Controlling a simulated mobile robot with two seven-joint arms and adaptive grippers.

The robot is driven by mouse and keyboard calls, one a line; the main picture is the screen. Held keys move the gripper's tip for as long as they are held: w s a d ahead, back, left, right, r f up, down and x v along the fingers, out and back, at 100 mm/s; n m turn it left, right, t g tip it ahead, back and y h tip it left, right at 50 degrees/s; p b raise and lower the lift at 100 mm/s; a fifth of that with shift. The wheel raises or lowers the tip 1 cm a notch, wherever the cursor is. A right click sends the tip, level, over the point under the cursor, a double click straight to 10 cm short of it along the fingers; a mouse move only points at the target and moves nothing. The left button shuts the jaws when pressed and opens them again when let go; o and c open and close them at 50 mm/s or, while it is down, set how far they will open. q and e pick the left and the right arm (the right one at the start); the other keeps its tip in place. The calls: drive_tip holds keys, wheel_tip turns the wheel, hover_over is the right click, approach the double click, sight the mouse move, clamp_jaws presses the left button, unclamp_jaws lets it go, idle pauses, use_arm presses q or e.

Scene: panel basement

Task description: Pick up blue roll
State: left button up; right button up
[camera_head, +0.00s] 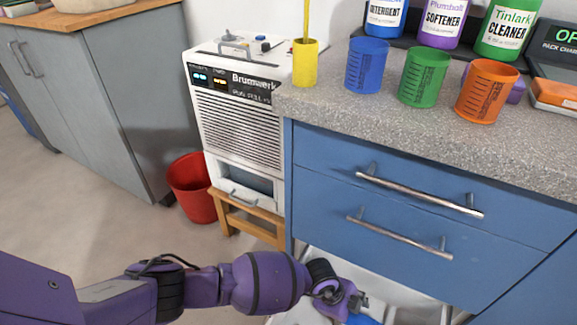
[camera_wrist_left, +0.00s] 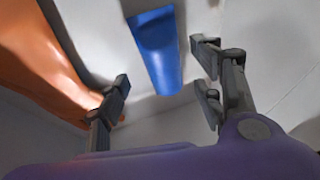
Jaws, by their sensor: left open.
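The blue roll (camera_wrist_left: 158,50) lies on a light grey surface in the left wrist view, ahead of my left gripper and roughly between the lines of its fingers. In the head view a bit of blue (camera_head: 362,319), likely the roll, shows at the bottom edge beside the gripper. My left gripper (camera_wrist_left: 165,100) is open with nothing between its fingers. In the head view the left gripper (camera_head: 358,300) reaches down into an open light-coloured drawer or bin (camera_head: 400,307) below the blue drawers. Most of the roll is hidden there. My right gripper is in neither view.
An orange item (camera_wrist_left: 45,65) lies left of the roll. Blue drawers (camera_head: 400,215) with metal handles stand above the open container. Cups and bottles stand on the speckled counter (camera_head: 330,105). A white machine (camera_head: 240,125) on a wooden stool and a red bin (camera_head: 190,187) stand left.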

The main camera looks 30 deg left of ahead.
sight(357, 317)
use_arm(q)
drive_tip(key=b+x, duration=0.1)
drive_tip(key=x, duration=0.1)
drive_tip(key=b+x, duration=0.2)
drive_tip(key=shift+w+d, duration=0.3)
drive_tip(key=shift+d, duration=0.1)
drive_tip(key=shift+d+f, duration=0.1)
drive_tip(key=shift+f, duration=0.1)
drive_tip(key=shift+w+r, duration=0.1)
drive_tip(key=shift+r, duration=0.1)
drive_tip(key=shift+c, duration=0.9)
drive_tip(key=c, duration=1.1)
drive_tip(key=shift+c, duration=0.6)
